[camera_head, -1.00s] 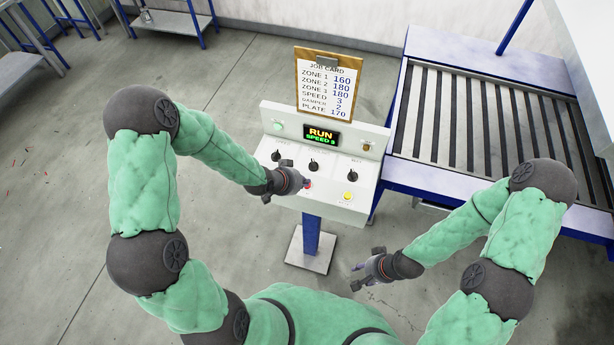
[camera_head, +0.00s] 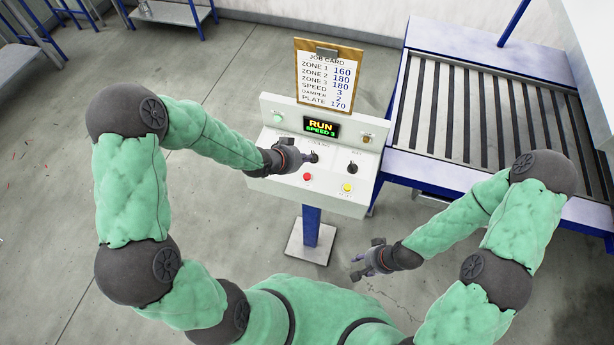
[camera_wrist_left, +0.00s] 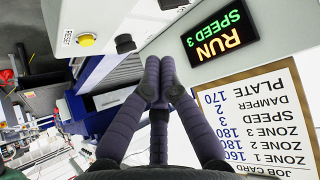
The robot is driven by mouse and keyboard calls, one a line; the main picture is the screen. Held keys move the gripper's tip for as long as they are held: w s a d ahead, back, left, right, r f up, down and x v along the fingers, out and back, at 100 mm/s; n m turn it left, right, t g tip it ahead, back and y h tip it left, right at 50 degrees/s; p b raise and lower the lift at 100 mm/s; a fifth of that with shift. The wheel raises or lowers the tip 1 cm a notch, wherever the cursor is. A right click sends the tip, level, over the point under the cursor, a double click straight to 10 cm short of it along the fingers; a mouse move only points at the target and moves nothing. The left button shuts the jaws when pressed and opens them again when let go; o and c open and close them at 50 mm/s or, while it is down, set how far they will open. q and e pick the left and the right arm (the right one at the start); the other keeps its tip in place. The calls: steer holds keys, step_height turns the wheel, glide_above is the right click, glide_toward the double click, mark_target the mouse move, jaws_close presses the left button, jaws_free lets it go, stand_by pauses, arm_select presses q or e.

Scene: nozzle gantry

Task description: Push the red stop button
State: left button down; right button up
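The red stop button (camera_head: 307,177) is on the lower front of the white control console (camera_head: 262,183), left of the yellow button (camera_head: 347,187). My left gripper (camera_head: 313,157) is above the red button in the head view, close to the middle knob, and does not cover the button. In the left wrist view its fingertips (camera_wrist_left: 161,72) are together with nothing between them; the red button is not visible there. The display (camera_head: 321,128) reads RUN, SPEED 3. My right gripper (camera_head: 362,263) is low, right of the console post, its fingers apart and empty.
Black knobs, one of them at the right (camera_head: 352,168), stand up from the console. A job card (camera_head: 328,80) stands behind it. A slatted conveyor (camera_head: 480,110) is close on the right. Open floor (camera_head: 200,240) lies to the left.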

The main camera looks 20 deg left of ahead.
mark_target(305, 177)
arm_select(q)
step_height(305, 177, down, 7)
steer(key=b, duration=0.5)
steer(key=shift+r, duration=0.15)
steer(key=shift+f+b, duration=0.35)
steer(key=shift+f, duration=0.1)
steer(key=shift+f, duration=0.1)
stand_by(0.6)
steer(key=shift+f+b, duration=0.3)
steer(key=shift+b, duration=0.1)
steer(key=shift+f+b, duration=0.45)
stand_by(0.7)
steer(key=shift+r, duration=0.15)
steer(key=shift+r+p, duration=0.7)
steer(key=shift+r, duration=0.05)
